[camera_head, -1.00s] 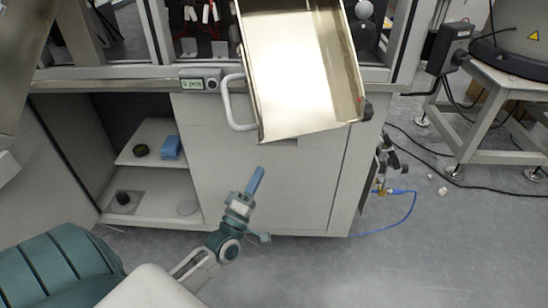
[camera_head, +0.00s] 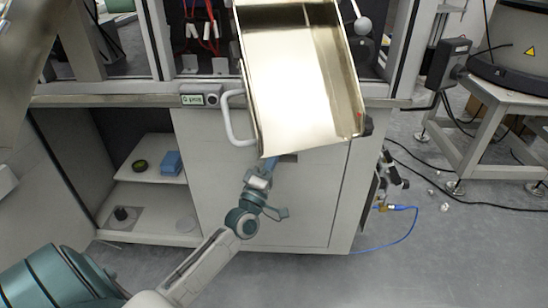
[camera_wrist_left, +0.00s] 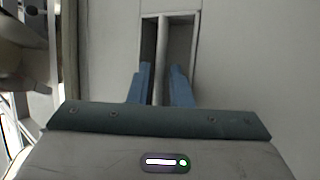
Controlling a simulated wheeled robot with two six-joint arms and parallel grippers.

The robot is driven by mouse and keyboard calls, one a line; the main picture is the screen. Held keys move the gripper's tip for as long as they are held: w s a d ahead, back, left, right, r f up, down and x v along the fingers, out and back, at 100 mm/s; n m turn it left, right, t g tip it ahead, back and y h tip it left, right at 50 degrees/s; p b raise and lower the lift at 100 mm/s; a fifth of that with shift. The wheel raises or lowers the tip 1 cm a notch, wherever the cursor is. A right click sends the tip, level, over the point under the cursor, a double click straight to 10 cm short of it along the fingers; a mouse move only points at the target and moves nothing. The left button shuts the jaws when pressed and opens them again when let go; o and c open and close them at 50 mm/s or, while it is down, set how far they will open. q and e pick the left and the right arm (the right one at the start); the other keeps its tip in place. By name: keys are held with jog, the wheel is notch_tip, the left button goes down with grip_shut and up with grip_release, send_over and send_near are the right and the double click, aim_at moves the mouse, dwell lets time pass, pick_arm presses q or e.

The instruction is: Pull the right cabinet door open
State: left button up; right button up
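The right cabinet door (camera_head: 215,190) is a light grey panel, closed, below the worktop. A recessed pull (camera_wrist_left: 181,42) with a vertical bar (camera_wrist_left: 161,60) shows on it in the left wrist view. My left gripper (camera_head: 268,157) is at the upper part of the door, its tips partly hidden behind a metal tray in the head view. In the left wrist view the two blue fingers (camera_wrist_left: 160,84) are apart, one on each side of the bar, with narrow gaps showing. Contact with the bar cannot be made out. My right gripper is not in view.
The metal tray (camera_head: 300,80) with a white handle (camera_head: 232,118) overhangs the door's upper part. The left compartment is open, with a blue box (camera_head: 171,162) on its shelf (camera_head: 150,176). A blue hose (camera_head: 405,230) lies on the floor at right.

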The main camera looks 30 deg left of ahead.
pick_arm(q)
grip_shut()
jog(key=shift+s+d, duration=0.1)
